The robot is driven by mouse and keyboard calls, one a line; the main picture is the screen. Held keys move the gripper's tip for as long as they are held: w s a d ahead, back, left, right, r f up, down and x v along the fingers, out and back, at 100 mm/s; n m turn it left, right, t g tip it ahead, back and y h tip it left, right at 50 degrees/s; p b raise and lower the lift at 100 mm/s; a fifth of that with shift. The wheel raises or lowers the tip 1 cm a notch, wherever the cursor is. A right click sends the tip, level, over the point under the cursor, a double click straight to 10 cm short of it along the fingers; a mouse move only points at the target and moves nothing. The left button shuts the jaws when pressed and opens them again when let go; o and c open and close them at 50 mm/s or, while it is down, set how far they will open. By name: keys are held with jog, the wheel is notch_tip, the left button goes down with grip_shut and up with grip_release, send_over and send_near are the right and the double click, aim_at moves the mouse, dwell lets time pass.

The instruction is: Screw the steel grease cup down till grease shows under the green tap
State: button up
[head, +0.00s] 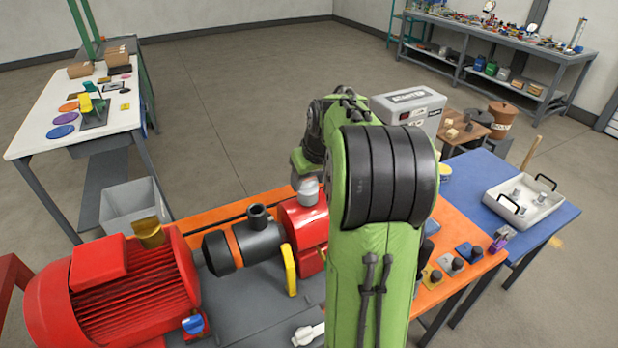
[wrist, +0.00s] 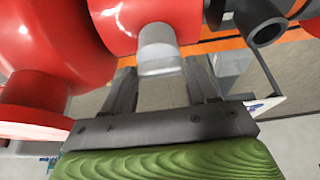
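The steel grease cup (wrist: 158,52) is a short grey cylinder on the red pump casing (wrist: 122,18) in the wrist view. It also shows in the head view as a small grey cup (head: 308,190) on top of the red casing. My gripper (wrist: 161,72) is open, with one finger on each side of the cup's end. Gaps show between the cup and both fingers, so it appears not to be gripped. In the head view my green arm hides most of the gripper and part of the pump. I cannot make out the green tap or any grease.
A red motor (head: 120,290) and a black coupling housing (head: 245,240) stand left of the pump. A yellow bracket (head: 289,270) stands close by. A blue table with a white tray (head: 525,200) is at right. A grey bin (head: 133,203) stands at left.

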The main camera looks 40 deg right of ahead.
jog(key=c, duration=0.6)
jog(key=shift+m, duration=0.4)
jog(key=m+h, duration=0.1)
jog(key=m, duration=0.1)
jog(key=shift+w+a+m, duration=0.1)
jog(key=shift+a+m, duration=0.05)
jog(key=shift+m, duration=0.25)
jog(key=m, duration=0.2)
jog(key=m+g+h, duration=0.1)
jog(key=m, duration=0.1)
jog(key=shift+w+r+m+g+h, duration=0.1)
jog(key=shift+m+g+h, duration=0.2)
jog(key=m+g+p, duration=0.1)
jog(key=m, duration=0.2)
jog(key=shift+m+h, duration=0.3)
jog(key=shift+w+m+g+p, duration=0.15)
jog(key=shift+m+g+p, duration=0.75)
jog(key=shift+m, duration=1.1)
